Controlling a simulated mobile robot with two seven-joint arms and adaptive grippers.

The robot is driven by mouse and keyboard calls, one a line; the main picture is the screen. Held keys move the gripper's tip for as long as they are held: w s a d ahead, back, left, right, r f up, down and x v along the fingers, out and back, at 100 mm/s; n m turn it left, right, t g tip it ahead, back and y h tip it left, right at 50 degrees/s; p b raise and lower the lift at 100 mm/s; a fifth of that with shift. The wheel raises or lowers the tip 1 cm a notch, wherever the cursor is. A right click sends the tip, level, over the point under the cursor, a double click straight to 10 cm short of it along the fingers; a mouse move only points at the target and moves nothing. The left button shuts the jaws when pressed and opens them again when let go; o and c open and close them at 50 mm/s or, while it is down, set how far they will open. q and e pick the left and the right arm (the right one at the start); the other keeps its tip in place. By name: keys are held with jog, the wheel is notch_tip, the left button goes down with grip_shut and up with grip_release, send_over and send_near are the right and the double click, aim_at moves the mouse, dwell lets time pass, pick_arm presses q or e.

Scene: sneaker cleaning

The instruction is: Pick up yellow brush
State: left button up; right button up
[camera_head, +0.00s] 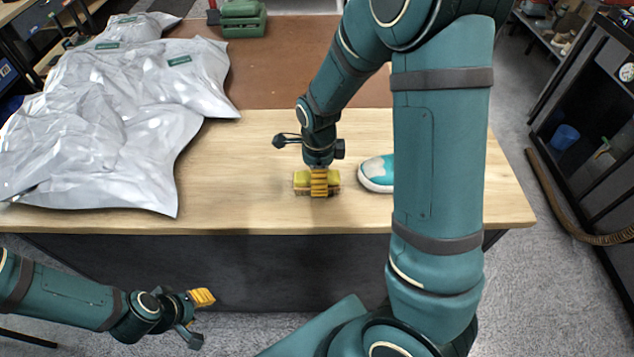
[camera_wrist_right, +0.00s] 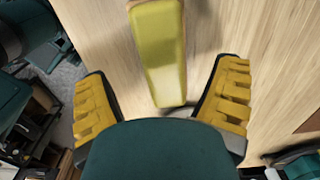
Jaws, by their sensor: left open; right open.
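The yellow brush (camera_head: 301,181) lies on the wooden table near its front edge. My left gripper (camera_head: 200,318) is open and empty in front of the table, at the lower left.
A teal and white sneaker (camera_head: 376,174) stands right of the brush, partly hidden by my right arm. Crumpled silvery bags (camera_head: 120,110) cover the table's left side. A green case (camera_head: 243,18) sits at the back. The table (camera_head: 240,150) is bare between bags and brush.

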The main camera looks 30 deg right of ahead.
jog(key=f, duration=0.3)
jog(key=shift+w+f+b, duration=0.25)
jog(key=shift+f+b, duration=0.05)
jog(key=c, duration=1.3)
notch_tip(320, 180, up, 10)
jog(key=shift+r+p, duration=0.1)
jog(key=shift+p, duration=1)
